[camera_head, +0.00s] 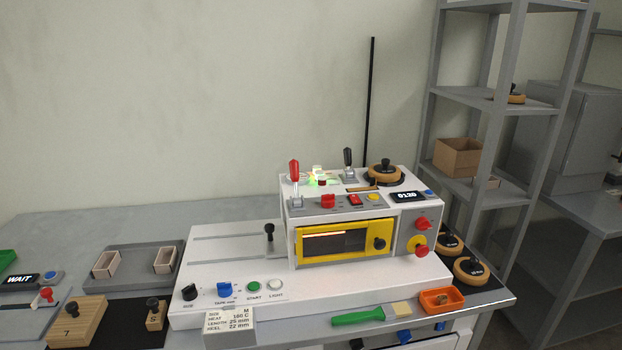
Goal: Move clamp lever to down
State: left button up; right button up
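A white box-forming machine (212,270) stands on the grey table. On its top housing, a red-handled lever (294,171) stands upright at the left, and a black-handled lever (348,158) stands upright and slightly tilted further right. A black-knobbed post (269,231) rises from the slotted deck to the left of the yellow-framed window (345,241). A small red-knobbed lever (46,295) sits on a separate unit at the far left. I cannot read a label that tells which is the clamp lever. Neither of my grippers is in view.
A green-handled brush (360,317) and an orange tray (441,300) lie at the front edge. A grey tray (132,259) with small boxes and wooden blocks (78,322) are at left. Round wooden pieces (470,269) sit at right, beside a grey shelf rack (499,101).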

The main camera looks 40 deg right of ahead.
aim_at(294, 165)
jog(key=k+l+u, duration=0.1)
jog(key=l, duration=0.35)
jog(key=k+l+u, duration=0.1)
jog(key=l, duration=0.35)
jog(key=k+l+u, duration=0.1)
jog(key=k+l, duration=0.15)
jog(key=l, duration=0.2)
jog(key=k+l+u, duration=0.15)
jog(key=l, duration=0.25)
jog(key=k+l+u, duration=0.1)
jog(key=k+l, duration=0.15)
jog(key=l, duration=0.15)
jog(key=k+l+u, duration=0.1)
jog(key=l, duration=0.25)
jog(key=k+l+u, duration=0.1)
jog(key=l, duration=0.2)
jog(key=k+l, duration=0.15)
jog(key=l, duration=0.15)
jog(key=k+l+u, duration=0.15)
jog(key=l, duration=0.15)
jog(key=l+u, duration=0.1)
jog(key=l, duration=0.6)
jog(key=k+l, duration=0.15)
jog(key=l, duration=0.5)
jog(key=u, duration=0.05)
